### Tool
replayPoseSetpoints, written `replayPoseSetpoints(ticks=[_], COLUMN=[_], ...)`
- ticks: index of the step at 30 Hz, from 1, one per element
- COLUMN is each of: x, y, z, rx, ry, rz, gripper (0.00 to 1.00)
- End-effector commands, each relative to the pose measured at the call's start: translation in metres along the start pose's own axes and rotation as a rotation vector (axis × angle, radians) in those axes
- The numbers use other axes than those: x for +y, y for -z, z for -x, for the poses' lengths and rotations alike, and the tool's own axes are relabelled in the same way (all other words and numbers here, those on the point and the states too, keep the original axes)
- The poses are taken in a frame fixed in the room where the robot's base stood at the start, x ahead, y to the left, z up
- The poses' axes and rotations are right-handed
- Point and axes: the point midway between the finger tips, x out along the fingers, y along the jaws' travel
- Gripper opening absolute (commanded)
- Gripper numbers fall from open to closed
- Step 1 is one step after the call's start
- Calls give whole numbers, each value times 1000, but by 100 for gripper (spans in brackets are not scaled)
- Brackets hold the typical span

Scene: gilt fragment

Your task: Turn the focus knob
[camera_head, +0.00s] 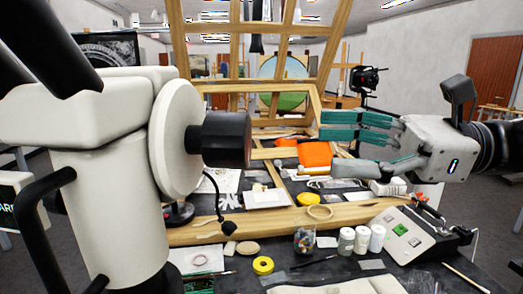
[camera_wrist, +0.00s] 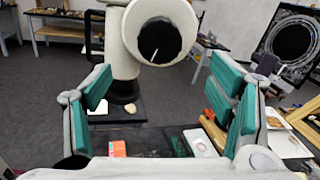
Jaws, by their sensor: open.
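The focus knob (camera_head: 226,138) is a black ribbed cylinder on the round white side cap of a large white instrument (camera_head: 100,190). In the wrist view the knob (camera_wrist: 160,42) shows end-on as a dark disc with a short white mark, pointing nearly upright. My gripper (camera_head: 328,148) has teal finger pads and comes in from the right, level with the knob but apart from it. Its fingers are open and empty. In the wrist view the open gripper (camera_wrist: 160,88) has one finger on each side, with the knob ahead, between and above the fingertips.
A wooden frame (camera_head: 320,213) stands behind and across the dark table. White bottles (camera_head: 361,239), a glass jar (camera_head: 304,241), a yellow tape roll (camera_head: 263,265) and a grey control box (camera_head: 405,236) lie below. The air between gripper and knob looks clear.

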Motion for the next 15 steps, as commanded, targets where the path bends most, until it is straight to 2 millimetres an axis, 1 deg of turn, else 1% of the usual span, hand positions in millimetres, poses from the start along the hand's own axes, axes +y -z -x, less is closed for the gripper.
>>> replayPoseSetpoints(ticks=[4,7,15], x=[3,4,4], y=[-2,-3,-3], z=[-7,-19,-71], rx=[-4,-4,-4], ry=[-9,-9,-10], rz=[8,8,7], gripper=[76,76,76])
